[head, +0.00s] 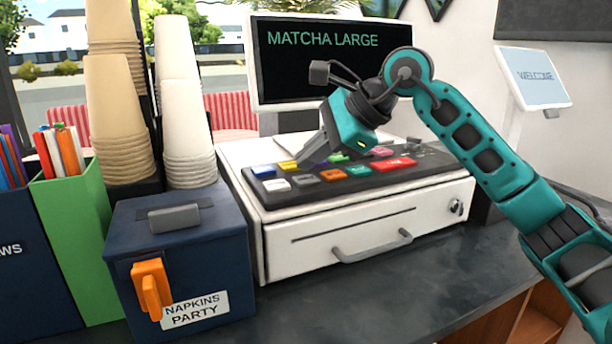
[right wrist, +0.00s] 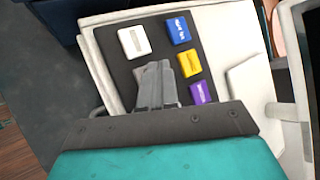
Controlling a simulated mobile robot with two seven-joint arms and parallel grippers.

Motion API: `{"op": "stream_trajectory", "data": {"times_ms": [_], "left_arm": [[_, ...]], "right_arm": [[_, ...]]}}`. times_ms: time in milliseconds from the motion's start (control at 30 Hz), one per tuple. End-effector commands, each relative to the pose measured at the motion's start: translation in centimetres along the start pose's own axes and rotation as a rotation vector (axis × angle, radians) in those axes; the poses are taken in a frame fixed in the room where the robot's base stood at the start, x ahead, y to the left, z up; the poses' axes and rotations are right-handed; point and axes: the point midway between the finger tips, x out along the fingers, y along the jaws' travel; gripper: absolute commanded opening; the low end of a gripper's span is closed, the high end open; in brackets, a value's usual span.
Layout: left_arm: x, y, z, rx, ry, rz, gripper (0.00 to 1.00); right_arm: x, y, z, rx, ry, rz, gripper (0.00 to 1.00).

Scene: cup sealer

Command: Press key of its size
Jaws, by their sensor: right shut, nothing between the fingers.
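The screen (head: 318,62) reads "MATCHA LARGE" in green. Below it, a dark key panel (head: 240,178) on the white cash register carries several coloured keys. Among them are a blue key (head: 262,170), yellow key (head: 287,166), white key (head: 277,185), orange key (head: 332,175), green key (head: 338,157) and red key (head: 395,164). My right gripper (head: 312,161) is shut and empty, pointing down over the panel's left half. The right wrist view shows its fingertips (right wrist: 160,68) beside the white (right wrist: 134,41), yellow (right wrist: 189,63) and purple (right wrist: 201,92) keys. I cannot tell whether they touch a key. Key lettering is too small to read.
A navy napkin box (head: 180,262) stands left of the register drawer (head: 370,232). Tall cup stacks (head: 186,110) rise behind the box. A "WELCOME" tablet (head: 533,78) stands at the right. The dark counter (head: 400,280) in front is clear.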

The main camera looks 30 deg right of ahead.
Motion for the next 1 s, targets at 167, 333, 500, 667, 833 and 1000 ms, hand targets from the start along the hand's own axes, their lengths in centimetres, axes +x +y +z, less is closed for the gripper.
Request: {"op": "stream_trajectory", "data": {"times_ms": [167, 333, 500, 667, 833, 1000], "left_arm": [[-0.2, 0.0, -0.3, 0.0, 0.0, 0.0, 1.0], [-1.0, 0.0, -1.4, 0.0, -0.001, 0.0, 1.0], [-1.9, 0.0, -2.7, 0.0, -0.001, 0.0, 1.0], [-2.5, 0.0, -3.7, 0.0, 0.0, 0.0, 1.0], [-2.5, 0.0, -3.7, 0.0, 0.001, 0.0, 1.0], [-2.5, 0.0, -3.6, 0.0, 0.001, 0.0, 1.0]], "right_arm": [[-0.3, -0.2, 0.2, 0.0, 0.0, -0.001, 0.0], [-1.4, -1.0, 1.0, -0.001, 0.0, -0.002, 0.0], [-2.6, -1.9, 1.9, 0.0, 0.0, -0.001, 0.0], [-3.5, -2.6, 2.6, 0.0, 0.0, -0.001, 0.0], [-3.5, -2.5, 2.5, 0.0, 0.0, 0.0, 0.0], [-3.5, -2.5, 2.5, 0.0, 0.0, -0.001, 0.0]]}}
